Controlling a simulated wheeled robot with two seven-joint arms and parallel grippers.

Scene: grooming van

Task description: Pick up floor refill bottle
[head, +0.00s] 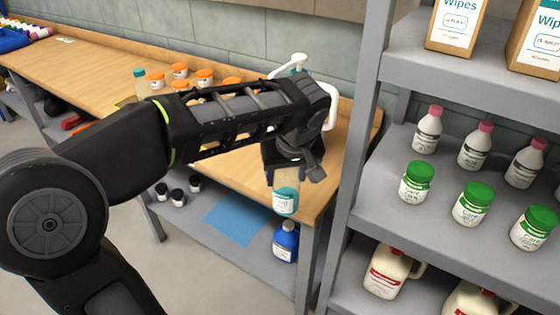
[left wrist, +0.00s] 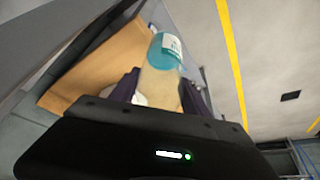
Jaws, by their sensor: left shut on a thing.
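My left gripper (head: 287,158) is shut on a clear bottle (head: 285,200) with teal liquid and a white label, presumably the refill bottle. It holds the bottle in front of the wooden counter's right end, above the lower shelf. In the left wrist view the bottle (left wrist: 165,56) sits between the two fingers of my gripper (left wrist: 157,90). The bottle's upper part is hidden by the gripper in the head view. My right gripper is not in view.
A blue bottle (head: 285,242) stands on the lower shelf (head: 190,225), close below the held bottle. A white pump bottle (head: 330,105) stands on the counter (head: 235,165) behind my arm. A grey shelving unit (head: 348,200) with jars and bottles is close on the right.

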